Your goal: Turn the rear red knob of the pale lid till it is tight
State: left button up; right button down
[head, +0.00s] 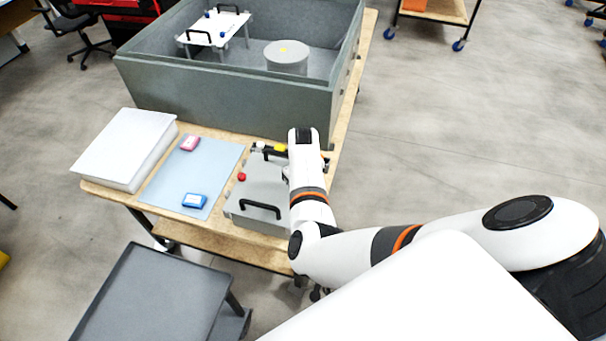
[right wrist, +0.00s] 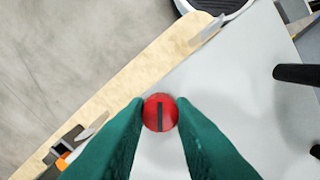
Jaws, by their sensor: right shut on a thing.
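The pale grey lid (head: 241,199) lies on the wooden table and has black handles (head: 260,210). One red knob (head: 242,177) shows on its left side in the head view. In the right wrist view, another red knob (right wrist: 160,112) with a dark slot line stands on the lid (right wrist: 235,75) near its edge. My right gripper (right wrist: 160,114) is shut on this knob, one green finger on each side. In the head view my right arm hides the gripper and this knob. How tight the knob sits cannot be told. My left gripper is not in view.
A large grey open crate (head: 230,108) stands close behind the lid. A black handle (right wrist: 297,75) rises right of the knob.

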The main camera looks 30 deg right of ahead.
jog(key=shift+w+d+r+m+b, duration=0.1)
jog(key=shift+w+r+m+b, duration=0.1)
jog(key=shift+m, duration=0.65)
jog(key=shift+w+d+r+m+b, duration=0.1)
jog(key=shift+m+b, duration=0.05)
jog(key=shift+m, duration=1)
jog(key=c, duration=1.6)
grip_release()
jog(key=o, duration=0.4)
jog(key=shift+s, duration=0.1)
jog(key=shift+c, duration=0.2)
jog(key=shift+o, duration=0.2)
jog(key=shift+s+a, duration=0.15)
